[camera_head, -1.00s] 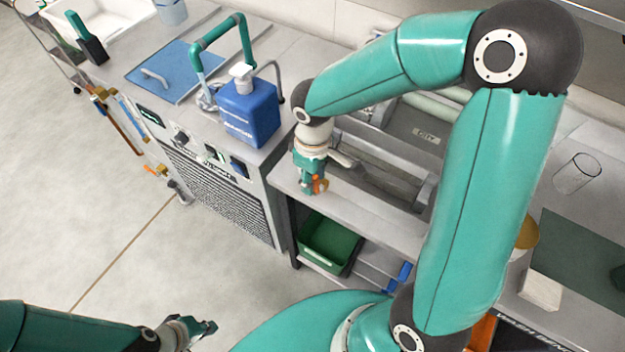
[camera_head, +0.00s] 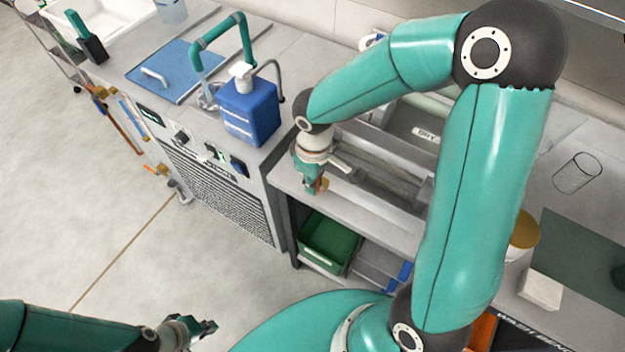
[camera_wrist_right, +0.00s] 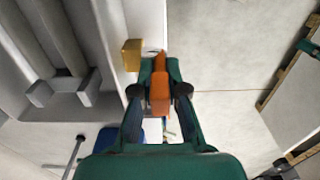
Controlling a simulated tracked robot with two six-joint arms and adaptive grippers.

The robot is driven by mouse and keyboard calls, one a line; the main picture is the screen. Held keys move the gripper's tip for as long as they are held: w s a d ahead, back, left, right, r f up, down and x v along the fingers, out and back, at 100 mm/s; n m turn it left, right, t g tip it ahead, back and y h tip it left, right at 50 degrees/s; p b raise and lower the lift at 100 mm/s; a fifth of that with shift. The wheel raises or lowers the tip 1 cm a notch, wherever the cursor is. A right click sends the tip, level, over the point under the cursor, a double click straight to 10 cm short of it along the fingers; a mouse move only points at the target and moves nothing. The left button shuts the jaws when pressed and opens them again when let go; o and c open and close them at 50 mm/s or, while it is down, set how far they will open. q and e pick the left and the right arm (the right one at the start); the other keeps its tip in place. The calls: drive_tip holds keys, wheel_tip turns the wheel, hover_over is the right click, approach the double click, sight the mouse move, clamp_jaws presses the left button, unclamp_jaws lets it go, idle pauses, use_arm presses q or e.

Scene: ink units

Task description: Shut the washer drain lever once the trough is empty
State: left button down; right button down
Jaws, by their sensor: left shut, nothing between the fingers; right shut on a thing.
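The washer trough (camera_head: 378,172) is a grey metal channel on the bench; the arm covers part of it. In the right wrist view the trough (camera_wrist_right: 45,45) shows bare grey rails, with no liquid that I can make out. The orange drain lever (camera_wrist_right: 160,92) points along the view beside a brass fitting (camera_wrist_right: 132,55) at the trough's outer wall. My right gripper (camera_head: 313,188) is at the trough's front edge, and in the wrist view the gripper (camera_wrist_right: 160,75) is shut on the lever. My left gripper (camera_head: 207,328) is shut and empty, low over the floor, away from the trough.
A blue jug (camera_head: 250,112) stands on the counter left of my right gripper. A green bin (camera_head: 328,245) sits on the shelf below the trough. A clear glass (camera_head: 577,173) and a white block (camera_head: 541,290) are at the right.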

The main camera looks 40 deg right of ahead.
drive_tip(key=t+b, duration=0.1)
drive_tip(key=b, duration=0.2)
drive_tip(key=shift+s+d+f+y, duration=0.1)
drive_tip(key=shift+s+f+y, duration=0.1)
drive_tip(key=shift+y, duration=0.1)
drive_tip(key=shift+r, duration=0.25)
drive_tip(key=c, duration=1.2)
unclamp_jaws()
wheel_tip(320, 180, up, 12)
drive_tip(key=s, duration=0.1)
drive_tip(key=shift+s+d, duration=0.35)
